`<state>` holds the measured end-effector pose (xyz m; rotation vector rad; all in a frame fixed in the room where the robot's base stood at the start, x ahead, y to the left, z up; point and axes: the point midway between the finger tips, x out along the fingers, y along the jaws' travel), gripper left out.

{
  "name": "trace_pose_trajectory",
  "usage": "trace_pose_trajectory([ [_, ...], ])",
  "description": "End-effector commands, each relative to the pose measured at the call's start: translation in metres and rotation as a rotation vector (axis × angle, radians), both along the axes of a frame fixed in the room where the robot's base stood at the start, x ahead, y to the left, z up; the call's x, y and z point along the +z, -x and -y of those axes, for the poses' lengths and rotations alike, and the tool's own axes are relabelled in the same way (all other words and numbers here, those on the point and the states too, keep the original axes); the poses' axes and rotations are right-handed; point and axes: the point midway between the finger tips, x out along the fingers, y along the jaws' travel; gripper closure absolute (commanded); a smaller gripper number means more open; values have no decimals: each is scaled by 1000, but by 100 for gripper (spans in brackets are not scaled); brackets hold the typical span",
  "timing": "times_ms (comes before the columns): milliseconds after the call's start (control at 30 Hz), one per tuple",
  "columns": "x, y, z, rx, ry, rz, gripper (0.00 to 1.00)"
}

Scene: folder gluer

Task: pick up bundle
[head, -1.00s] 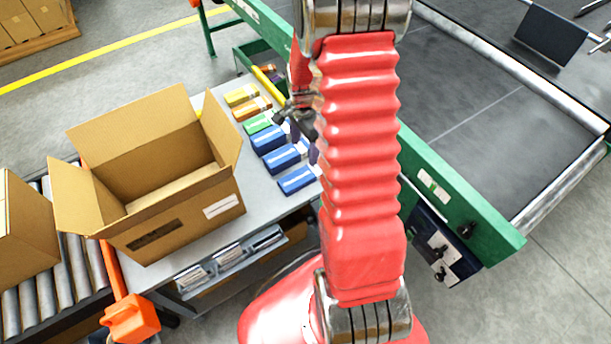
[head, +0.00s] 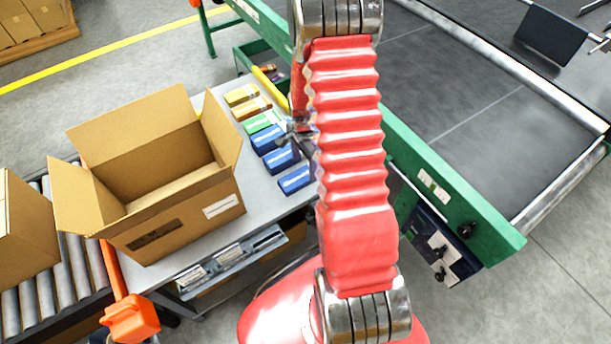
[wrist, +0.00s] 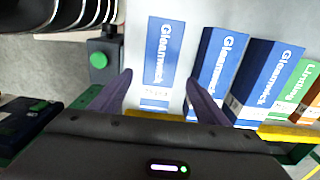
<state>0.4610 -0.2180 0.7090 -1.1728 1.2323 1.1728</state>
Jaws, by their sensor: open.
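Several carton bundles lie in a row on the grey table (head: 222,230). The nearest blue bundle (head: 294,180) is at the front end of the row; two more blue bundles, a green one (head: 262,121), an orange one and a yellow one (head: 241,95) lie behind it. In the wrist view one blue bundle (wrist: 163,55) lies ahead of and between the two fingers of my gripper (wrist: 160,97). My gripper is open and empty. In the head view my arm hides most of the gripper. Two other blue bundles (wrist: 215,65) lie just right of the right finger.
An open cardboard box (head: 180,215) stands on the table left of the bundles. A green machine rail (head: 450,205) and dark belt lie to the right. A roller conveyor (head: 60,275) with another box is at the left.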

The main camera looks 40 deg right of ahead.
Motion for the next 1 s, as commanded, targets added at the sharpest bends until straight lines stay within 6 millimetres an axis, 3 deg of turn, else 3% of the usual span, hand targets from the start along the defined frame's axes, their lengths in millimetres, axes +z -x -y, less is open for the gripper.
trace_pose_trajectory([
  [267, -4, 0, 0, 0, 0, -1, 31],
  [700, -49, 2, -1, 0, -1, -2, 31],
  [1000, -52, 1, -1, 0, 0, 0, 31],
])
